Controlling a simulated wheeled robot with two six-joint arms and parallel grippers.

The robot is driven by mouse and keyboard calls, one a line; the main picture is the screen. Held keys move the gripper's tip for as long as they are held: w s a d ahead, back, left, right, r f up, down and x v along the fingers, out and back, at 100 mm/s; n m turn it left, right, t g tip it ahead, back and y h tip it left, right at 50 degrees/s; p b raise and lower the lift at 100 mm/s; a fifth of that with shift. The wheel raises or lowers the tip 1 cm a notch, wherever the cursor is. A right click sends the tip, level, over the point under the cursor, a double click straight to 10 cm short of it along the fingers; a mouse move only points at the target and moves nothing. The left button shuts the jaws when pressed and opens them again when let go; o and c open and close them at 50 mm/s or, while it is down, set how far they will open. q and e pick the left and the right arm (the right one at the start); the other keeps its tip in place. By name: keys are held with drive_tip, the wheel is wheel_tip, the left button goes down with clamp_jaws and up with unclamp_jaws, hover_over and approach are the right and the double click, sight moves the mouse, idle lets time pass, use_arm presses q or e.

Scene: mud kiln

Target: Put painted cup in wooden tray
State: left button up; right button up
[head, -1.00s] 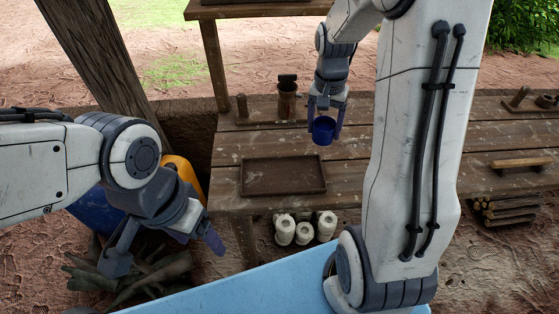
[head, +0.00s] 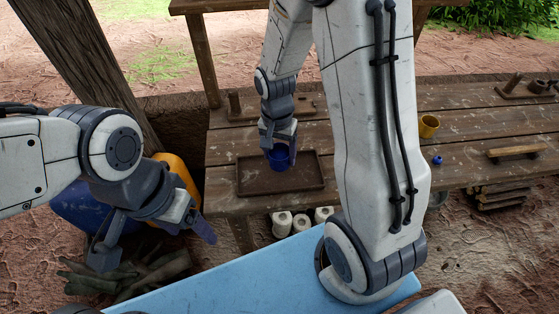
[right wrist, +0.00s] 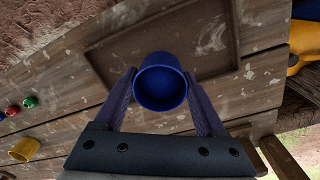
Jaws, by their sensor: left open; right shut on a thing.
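The painted cup (head: 279,157) is blue. My right gripper (head: 279,146) is shut on it, with one finger on each side; the right wrist view also shows the cup (right wrist: 160,82) between the fingers, its mouth toward the camera. In the head view the cup appears over the wooden tray (head: 255,188), a dark shallow rectangle on the table. I cannot tell whether the cup touches the tray floor. The tray (right wrist: 110,48) also shows behind the cup in the right wrist view. My left gripper (head: 155,243) is open and empty, left of the table.
A yellow cup (head: 428,126) and a small blue object (head: 437,161) stand right of my right arm. A wooden bar (head: 515,151) lies farther right. White jars (head: 282,224) stand below the table edge. The table boards between tray and arm look clear.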

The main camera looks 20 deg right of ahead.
sight(279, 163)
drive_tip(key=shift+f, duration=1.85)
drive_tip(key=shift+f, duration=0.1)
drive_tip(key=shift+f, duration=0.15)
drive_tip(key=o, duration=1.4)
drive_tip(key=shift+o, duration=0.2)
drive_tip(key=shift+r, duration=0.2)
drive_tip(key=r, duration=1.1)
drive_tip(key=shift+w+a+r, duration=0.2)
drive_tip(key=shift+r, duration=0.2)
drive_tip(key=s+a+r+n, duration=0.2)
drive_tip(key=s+a+n, duration=0.4)
drive_tip(key=s+n, duration=0.2)
drive_tip(key=s+a+r+n+y, duration=0.1)
drive_tip(key=s+a+r+n, duration=0.2)
drive_tip(key=s+a+n, duration=0.4)
drive_tip(key=s+n, duration=0.1)
drive_tip(key=s, duration=0.2)
drive_tip(key=shift+a+r, duration=0.2)
drive_tip(key=shift+r, duration=0.1)
